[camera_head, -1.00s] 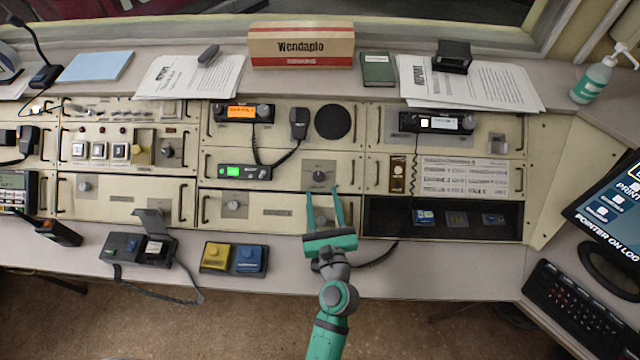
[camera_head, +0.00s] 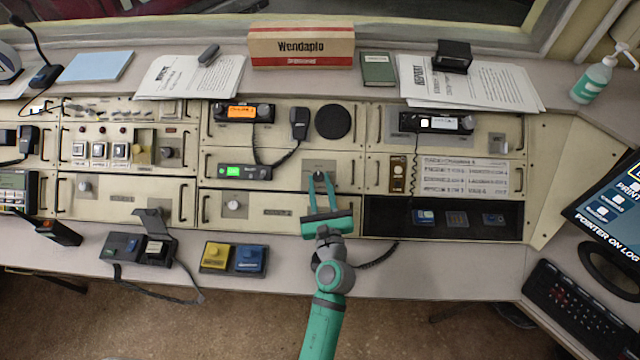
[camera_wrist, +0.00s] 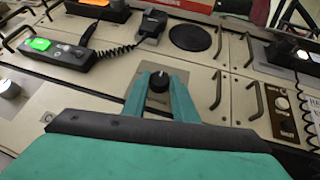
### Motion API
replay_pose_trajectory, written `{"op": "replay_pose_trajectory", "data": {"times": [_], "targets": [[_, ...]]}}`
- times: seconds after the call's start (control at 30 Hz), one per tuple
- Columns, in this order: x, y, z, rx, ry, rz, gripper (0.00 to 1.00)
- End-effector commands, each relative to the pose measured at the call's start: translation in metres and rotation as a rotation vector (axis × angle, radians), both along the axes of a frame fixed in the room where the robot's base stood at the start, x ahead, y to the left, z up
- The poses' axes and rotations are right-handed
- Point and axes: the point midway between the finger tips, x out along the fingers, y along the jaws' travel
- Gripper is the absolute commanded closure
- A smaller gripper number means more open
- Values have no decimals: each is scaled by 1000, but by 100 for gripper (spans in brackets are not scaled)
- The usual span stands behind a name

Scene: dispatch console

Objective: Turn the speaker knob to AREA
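The speaker knob (camera_wrist: 158,82) is a small black round knob on a grey square plate (camera_wrist: 190,73), set in the cream console panel. A pale pointer mark shows near its top. The lettering around it is too small to read. My green gripper (camera_head: 319,176) reaches over the lower panel to the knob, and its fingertips hide most of it in the head view. In the wrist view my gripper (camera_wrist: 158,84) has one finger on each side of the knob, close against it, so it appears shut on the knob.
Above the knob are a round black speaker (camera_head: 333,121) and a hand microphone (camera_head: 299,123) with a coiled cord. A radio with a green display (camera_head: 243,172) is to the left. Panel handles (camera_wrist: 216,90) stand out to the right. A dark recess (camera_head: 390,220) lies lower right.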

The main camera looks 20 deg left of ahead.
Motion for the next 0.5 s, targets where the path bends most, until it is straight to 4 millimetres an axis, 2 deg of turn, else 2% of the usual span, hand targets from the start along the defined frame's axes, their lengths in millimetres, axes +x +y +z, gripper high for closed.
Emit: {"op": "replay_pose_trajectory", "data": {"times": [0.5], "targets": [[-1,1,0,49,14,-76,97]]}}
